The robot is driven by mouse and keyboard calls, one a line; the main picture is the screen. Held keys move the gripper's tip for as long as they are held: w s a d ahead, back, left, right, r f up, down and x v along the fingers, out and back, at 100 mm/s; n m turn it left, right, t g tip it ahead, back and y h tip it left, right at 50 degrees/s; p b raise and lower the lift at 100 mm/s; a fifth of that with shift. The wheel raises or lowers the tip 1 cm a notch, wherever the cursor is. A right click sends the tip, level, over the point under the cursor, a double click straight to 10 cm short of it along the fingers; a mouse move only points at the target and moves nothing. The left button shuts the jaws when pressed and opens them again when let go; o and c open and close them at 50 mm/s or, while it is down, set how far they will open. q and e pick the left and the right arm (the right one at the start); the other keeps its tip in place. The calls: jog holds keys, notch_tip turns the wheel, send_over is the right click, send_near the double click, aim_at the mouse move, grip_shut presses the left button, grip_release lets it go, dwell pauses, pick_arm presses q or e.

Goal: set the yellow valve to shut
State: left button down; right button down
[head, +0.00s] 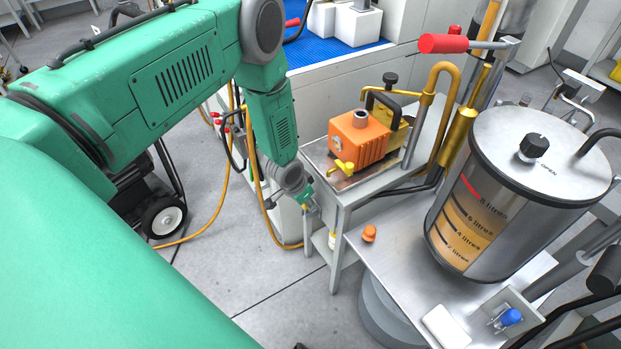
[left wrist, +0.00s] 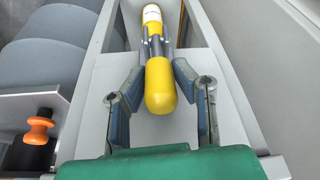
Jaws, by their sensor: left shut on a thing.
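My left gripper (head: 311,208) points down beside the front left corner of the metal stand in the head view. A yellow and white part (left wrist: 152,17) shows beyond the fingertips. I take the held handle to be the yellow valve's, but its mount is hidden and its setting cannot be read. A separate small yellow tap (head: 343,167) is on the front of the orange pump (head: 360,138). My right gripper is not in view.
The large steel tank (head: 490,225) is at right. A yellow hose (head: 221,205) hangs by my left arm.

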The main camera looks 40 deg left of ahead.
pick_arm(q)
jog(key=shift+w+r, duration=0.1)
jog(key=shift+w, duration=0.2)
jog(key=c, duration=1.3)
grip_release()
jog(key=shift+s, duration=0.15)
jog(key=shift+r, duration=0.2)
jog(key=v, duration=1.1)
